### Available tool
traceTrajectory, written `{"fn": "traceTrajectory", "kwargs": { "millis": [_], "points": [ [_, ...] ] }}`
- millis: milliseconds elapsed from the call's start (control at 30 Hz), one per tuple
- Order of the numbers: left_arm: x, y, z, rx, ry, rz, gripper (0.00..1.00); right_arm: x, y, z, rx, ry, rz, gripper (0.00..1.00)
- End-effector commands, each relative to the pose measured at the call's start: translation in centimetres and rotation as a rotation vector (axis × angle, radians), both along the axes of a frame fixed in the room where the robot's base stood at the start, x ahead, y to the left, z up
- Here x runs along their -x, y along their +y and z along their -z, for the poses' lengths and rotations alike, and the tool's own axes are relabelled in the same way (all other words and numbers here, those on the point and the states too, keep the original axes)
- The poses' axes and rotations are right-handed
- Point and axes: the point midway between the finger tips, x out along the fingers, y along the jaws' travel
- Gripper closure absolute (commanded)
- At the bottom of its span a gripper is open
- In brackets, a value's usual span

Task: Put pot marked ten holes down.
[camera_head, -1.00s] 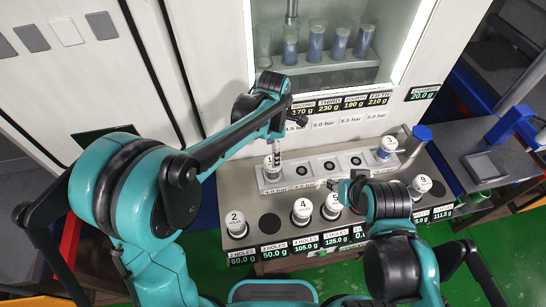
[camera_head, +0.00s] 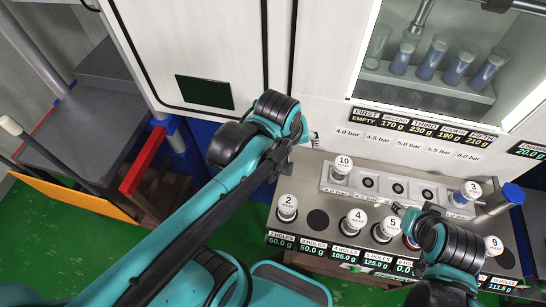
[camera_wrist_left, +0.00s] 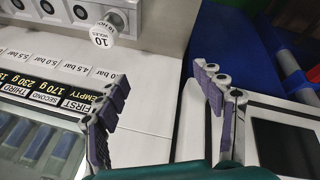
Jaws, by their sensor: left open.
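The pot marked ten holes (camera_head: 342,167) is a white-capped pot standing upright in the leftmost socket of the grey rack (camera_head: 325,186), by the 4.0 bar label. It also shows in the left wrist view (camera_wrist_left: 106,32), upper left, clear of the fingers. My left gripper (camera_head: 311,138) is up and to the left of the pot, near the cabinet front and apart from the pot. In the left wrist view its purple-padded fingers (camera_wrist_left: 160,88) are spread with nothing between them. My right gripper (camera_head: 408,217) is by the pot marked 5; its fingers are mostly hidden.
Pots marked 2 (camera_head: 288,207), 4 (camera_head: 355,221), 5 (camera_head: 386,229) and 9 (camera_head: 492,246) stand along the front row. The rack's middle sockets look empty. The cabinet rises behind.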

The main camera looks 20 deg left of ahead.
Motion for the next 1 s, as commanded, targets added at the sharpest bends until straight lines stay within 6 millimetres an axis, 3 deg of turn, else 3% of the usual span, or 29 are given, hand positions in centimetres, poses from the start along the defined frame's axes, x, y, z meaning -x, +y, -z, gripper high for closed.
{"fn": "traceTrajectory", "kwargs": {
  "millis": [100,300,767,867,1000],
  "points": [
    [2.6,2.0,0.4,-0.114,-0.091,0.194,0.31,0.0,0.0,0.0,0.000,0.000,0.000,0.60],
    [4.8,3.8,1.3,-0.277,-0.185,0.416,0.31,0.0,0.0,0.0,0.000,0.000,0.000,0.60],
    [5.3,4.2,1.7,-0.329,-0.209,0.483,0.31,0.0,0.0,0.2,0.000,0.000,0.000,0.60],
    [5.3,4.2,2.7,-0.329,-0.208,0.483,0.31,0.0,0.0,1.2,0.000,0.000,0.000,0.60],
    [5.3,4.2,5.8,-0.329,-0.208,0.483,0.31,0.0,0.0,4.2,0.000,0.000,0.000,0.60]
  ]
}}
